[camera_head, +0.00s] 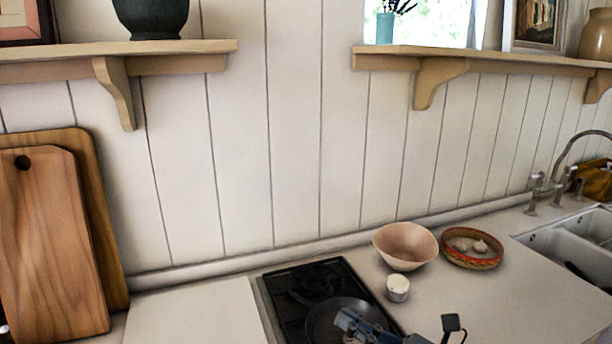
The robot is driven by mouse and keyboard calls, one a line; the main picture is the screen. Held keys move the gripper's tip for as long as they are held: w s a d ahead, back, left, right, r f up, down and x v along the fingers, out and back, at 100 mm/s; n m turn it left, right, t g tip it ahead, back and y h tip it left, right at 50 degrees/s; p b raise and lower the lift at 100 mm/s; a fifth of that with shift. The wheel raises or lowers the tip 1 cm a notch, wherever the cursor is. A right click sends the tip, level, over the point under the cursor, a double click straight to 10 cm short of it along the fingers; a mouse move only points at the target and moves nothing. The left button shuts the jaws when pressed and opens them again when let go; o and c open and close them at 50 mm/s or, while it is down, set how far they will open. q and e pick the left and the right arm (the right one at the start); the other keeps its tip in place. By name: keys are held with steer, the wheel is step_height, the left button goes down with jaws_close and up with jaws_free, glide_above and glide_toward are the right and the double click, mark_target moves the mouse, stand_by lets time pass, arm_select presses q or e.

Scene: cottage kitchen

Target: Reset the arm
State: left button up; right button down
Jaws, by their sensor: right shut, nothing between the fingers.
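My right gripper (350,322) shows at the bottom edge, over a dark pan (322,312) on the black stovetop (290,285). The gripper is shut with nothing in it. Its lower part and the arm behind it are mostly cut off by the frame's bottom edge. I cannot tell how high it is above the pan. My left gripper is not in view.
Right of the stovetop stand a small white jar (397,288), a pinkish bowl (405,246) and a patterned dish (472,248) with garlic-like bulbs. A sink (570,240) is far right. Cutting boards (50,240) lean left. Shelves (480,62) hang above.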

steer(key=w+d+m+t+h, duration=0.2)
steer(key=d+m+t+h, duration=0.9)
steer(key=m, duration=1)
steer(key=s+d+f+m+g+h, duration=0.3)
steer(key=f+m+g+h, duration=0.1)
steer(key=f+m, duration=0.3)
steer(key=s+d+f+m+g+h, duration=0.2)
steer(key=d+f+m+g+h, duration=0.2)
steer(key=f+m, duration=0.25)
steer(key=s+a+f+m+g+y, duration=0.1)
steer(key=s+a+f+m+g, duration=0.25)
steer(key=s+f+g, duration=0.5)
steer(key=s+a+f+m+g+y, duration=0.25)
steer(key=s+f+m, duration=0.3)
steer(key=s, duration=0.55)
step_height(320, 180, down, 27)
steer(key=s+g, duration=0.2)
steer(key=s+d+f, duration=0.2)
steer(key=s+f, duration=0.5)
steer(key=s, duration=0.1)
steer(key=s+d+f, duration=0.1)
steer(key=s+f, duration=0.7)
steer(key=shift+s+d+n+g+h, duration=0.2)
steer(key=shift+d+n+g+h, duration=0.2)
steer(key=shift+n+h, duration=0.05)
